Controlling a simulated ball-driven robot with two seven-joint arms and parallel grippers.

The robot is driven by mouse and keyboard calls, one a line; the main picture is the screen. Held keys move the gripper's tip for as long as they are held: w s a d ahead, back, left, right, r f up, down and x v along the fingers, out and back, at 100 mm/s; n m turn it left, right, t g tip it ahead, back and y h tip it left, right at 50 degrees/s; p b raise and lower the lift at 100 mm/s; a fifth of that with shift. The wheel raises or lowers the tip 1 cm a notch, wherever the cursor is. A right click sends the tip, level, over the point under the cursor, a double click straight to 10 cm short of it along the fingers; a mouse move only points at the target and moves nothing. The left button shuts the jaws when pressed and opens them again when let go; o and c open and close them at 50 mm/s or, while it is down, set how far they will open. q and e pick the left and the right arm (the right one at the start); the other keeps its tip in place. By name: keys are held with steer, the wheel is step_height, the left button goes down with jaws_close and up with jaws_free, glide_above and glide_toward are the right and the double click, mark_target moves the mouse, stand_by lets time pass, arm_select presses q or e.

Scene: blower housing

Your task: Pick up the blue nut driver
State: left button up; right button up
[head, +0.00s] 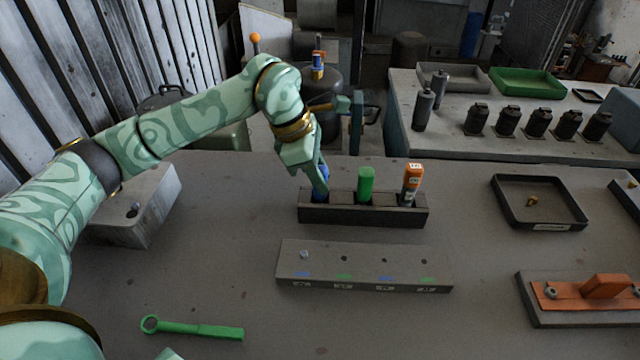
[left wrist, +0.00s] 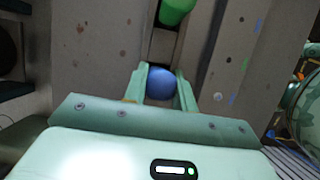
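The blue nut driver (head: 325,171) stands upright in the left slot of a dark rack (head: 365,216). Its rounded blue end (left wrist: 162,84) shows in the left wrist view, between my finger pads. My left gripper (head: 320,184) points down over that slot, with one finger on each side of the blue handle. The handle nearly fills the space between the fingers; I cannot tell whether they press on it. The driver's lower part is hidden by the rack and fingers.
A green handle (head: 366,185) and an orange-topped driver (head: 411,184) stand in the same rack. In front lies a grey block (head: 364,267) with holes. A green wrench (head: 192,328) lies front left. A dark tray (head: 540,203) and an orange part (head: 603,288) are at right.

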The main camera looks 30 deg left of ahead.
arm_select(q)
jaws_close()
steer(key=shift+r, duration=0.1)
step_height(320, 180, up, 10)
steer(key=p, duration=0.2)
steer(key=shift+p, duration=0.3)
